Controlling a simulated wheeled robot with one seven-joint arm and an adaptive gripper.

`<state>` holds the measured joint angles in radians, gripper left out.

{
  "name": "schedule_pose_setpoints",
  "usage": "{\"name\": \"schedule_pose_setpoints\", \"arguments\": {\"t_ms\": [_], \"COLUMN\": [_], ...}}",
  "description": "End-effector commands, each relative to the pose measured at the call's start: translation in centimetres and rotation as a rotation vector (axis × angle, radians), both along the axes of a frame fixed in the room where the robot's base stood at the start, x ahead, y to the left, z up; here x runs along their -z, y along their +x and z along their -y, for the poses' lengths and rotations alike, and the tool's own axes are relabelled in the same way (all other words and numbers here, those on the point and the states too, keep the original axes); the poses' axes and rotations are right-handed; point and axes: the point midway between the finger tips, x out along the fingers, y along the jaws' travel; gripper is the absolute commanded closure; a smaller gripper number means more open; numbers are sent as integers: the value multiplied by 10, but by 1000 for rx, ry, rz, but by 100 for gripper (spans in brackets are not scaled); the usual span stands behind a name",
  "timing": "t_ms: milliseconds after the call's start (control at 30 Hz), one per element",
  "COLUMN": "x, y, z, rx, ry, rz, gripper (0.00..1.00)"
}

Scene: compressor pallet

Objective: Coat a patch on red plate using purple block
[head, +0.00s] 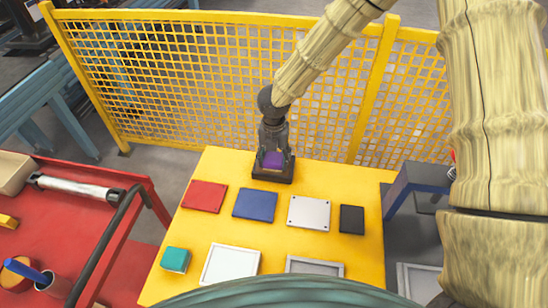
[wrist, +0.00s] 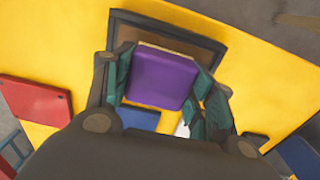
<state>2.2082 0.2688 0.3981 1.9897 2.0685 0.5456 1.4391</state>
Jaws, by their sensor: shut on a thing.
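My gripper (head: 273,155) is at the back of the yellow table and points down. It is shut on the purple block (wrist: 160,78), with a teal finger on each side of it. The purple block also shows in the head view (head: 273,161). It is over or in a dark tray (wrist: 210,50); I cannot tell whether it touches the tray's floor. The red plate (head: 204,196) lies flat on the table, left of and in front of my gripper. In the wrist view the red plate (wrist: 35,101) is at the left edge.
A blue plate (head: 255,205), a silver plate (head: 309,212) and a small black plate (head: 351,219) lie in a row right of the red plate. A teal block (head: 175,260) and two framed trays are nearer. A yellow mesh fence (head: 200,80) stands behind the table (head: 220,165).

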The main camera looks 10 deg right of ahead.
Motion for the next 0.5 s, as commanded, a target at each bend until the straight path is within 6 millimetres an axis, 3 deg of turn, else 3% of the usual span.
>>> {"name": "schedule_pose_setpoints", "arguments": {"t_ms": [500], "x": [-32], "y": [0], "z": [0], "rx": [1], "ry": [0], "rz": [0], "gripper": [64]}}
